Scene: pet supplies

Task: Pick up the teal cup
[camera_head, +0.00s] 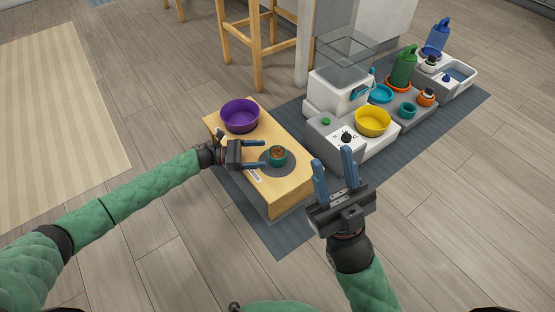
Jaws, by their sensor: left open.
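A teal cup (283,161) with brown contents stands upright on a dark round mat (279,169) on the low wooden table (285,193). My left gripper (262,153) is open, its blue fingers pointing right. Its fingertips are just left of this cup; whether they touch it cannot be told. A second small teal cup (407,112) stands among the items on the right. My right gripper (332,157) is open and empty, fingers pointing up in the picture, right of the wooden table.
A purple bowl (240,116) sits at the table's far left. Right of the table are a yellow bowl (372,122) on a white-grey unit, a clear-topped dispenser (337,90), a teal bowl (380,94) and green (403,68) and blue (438,38) containers. Wooden stool legs (256,50) stand behind.

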